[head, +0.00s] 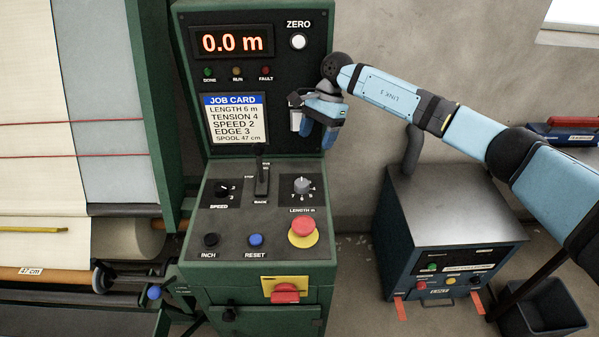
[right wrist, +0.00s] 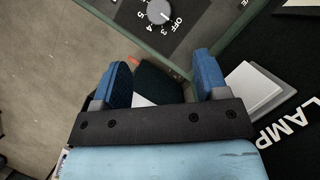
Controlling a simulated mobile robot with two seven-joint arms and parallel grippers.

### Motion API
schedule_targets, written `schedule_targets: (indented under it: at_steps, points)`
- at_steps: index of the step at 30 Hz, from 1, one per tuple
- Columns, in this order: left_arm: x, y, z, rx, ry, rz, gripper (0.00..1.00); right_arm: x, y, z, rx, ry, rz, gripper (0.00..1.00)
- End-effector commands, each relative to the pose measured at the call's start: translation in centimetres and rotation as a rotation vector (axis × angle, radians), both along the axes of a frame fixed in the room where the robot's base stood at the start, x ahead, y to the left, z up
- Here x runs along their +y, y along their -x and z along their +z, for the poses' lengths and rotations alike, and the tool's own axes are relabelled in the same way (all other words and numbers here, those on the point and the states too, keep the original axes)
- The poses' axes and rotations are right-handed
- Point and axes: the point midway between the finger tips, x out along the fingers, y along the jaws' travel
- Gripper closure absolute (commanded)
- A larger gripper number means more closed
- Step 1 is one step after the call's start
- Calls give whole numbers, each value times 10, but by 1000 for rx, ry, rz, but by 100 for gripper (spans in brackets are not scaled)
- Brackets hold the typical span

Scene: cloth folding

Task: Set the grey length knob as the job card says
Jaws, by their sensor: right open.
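The grey length knob (head: 302,187) sits on the sloping console top, above the "LENGTH m" label. It also shows at the top of the right wrist view (right wrist: 158,12), with OFF and numbers around it; its exact setting is hard to tell. The job card (head: 235,119) reads LENGTH 6 m, TENSION 4, SPEED 2, EDGE 3, SPOOL 47 cm. My right gripper (head: 319,138) is open and empty in front of the upright panel, above the knob and apart from it. Its two blue fingers show in the right wrist view (right wrist: 163,78). My left gripper is not in view.
A black speed knob (head: 222,190), a lever (head: 262,177) and a red mushroom button (head: 303,227) surround the length knob. A grey-topped cabinet (head: 450,205) stands to the right; cloth (head: 35,110) hangs at the left.

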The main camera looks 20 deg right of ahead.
Motion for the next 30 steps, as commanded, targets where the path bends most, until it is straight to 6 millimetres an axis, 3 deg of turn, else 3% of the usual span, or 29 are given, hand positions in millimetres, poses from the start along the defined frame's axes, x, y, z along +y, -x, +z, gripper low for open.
schedule_targets:
  at_steps: [4,18,30]
  points:
    - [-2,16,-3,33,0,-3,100,10,6,-23,6,-1,2,33]
    - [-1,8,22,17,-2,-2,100,40,22,-107,6,-3,-1,33]
    - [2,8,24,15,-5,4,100,45,25,-121,3,-3,-1,33]
